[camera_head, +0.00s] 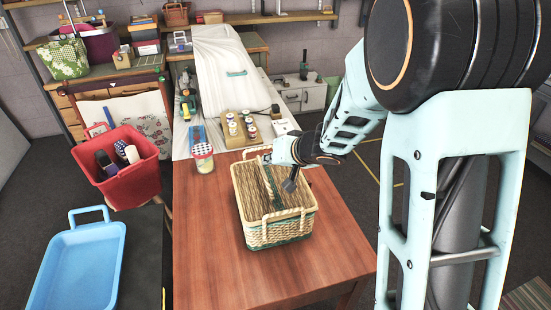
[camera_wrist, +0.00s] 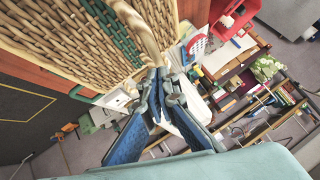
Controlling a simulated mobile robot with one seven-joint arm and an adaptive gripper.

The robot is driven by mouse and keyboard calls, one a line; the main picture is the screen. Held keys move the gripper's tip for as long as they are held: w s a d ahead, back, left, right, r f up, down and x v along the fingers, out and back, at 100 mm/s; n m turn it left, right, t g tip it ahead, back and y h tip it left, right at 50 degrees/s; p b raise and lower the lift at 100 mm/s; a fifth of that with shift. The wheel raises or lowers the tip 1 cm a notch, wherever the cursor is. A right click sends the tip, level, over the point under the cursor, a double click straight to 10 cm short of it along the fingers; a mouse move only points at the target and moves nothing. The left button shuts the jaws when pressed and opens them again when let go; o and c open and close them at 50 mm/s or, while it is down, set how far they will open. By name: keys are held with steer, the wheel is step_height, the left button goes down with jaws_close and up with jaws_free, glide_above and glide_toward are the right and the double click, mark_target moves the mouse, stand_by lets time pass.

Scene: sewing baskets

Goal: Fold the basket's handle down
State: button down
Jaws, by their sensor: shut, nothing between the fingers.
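The woven wicker basket (camera_head: 272,236), straw-coloured with a green band, stands on the brown wooden table. Its near-side handle (camera_head: 284,212) shows at the front rim; a far-side handle (camera_head: 250,153) shows at the back rim near my gripper (camera_head: 268,158). In the wrist view, the basket wall (camera_wrist: 60,35) fills the upper left, and a curved wicker handle (camera_wrist: 150,38) comes down close to the fingertips. My gripper (camera_wrist: 157,76) is shut and empty there. I cannot tell whether the fingers touch the handle.
A jar with a checked lid (camera_head: 203,158) and a wooden rack of spools (camera_head: 240,128) stand behind the basket. A red basket (camera_head: 135,180) and a blue tray (camera_head: 75,265) are at the left. The table's front (camera_head: 225,275) is clear.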

steer(key=shift+a+f, duration=0.15)
steer(key=shift+f, duration=0.35)
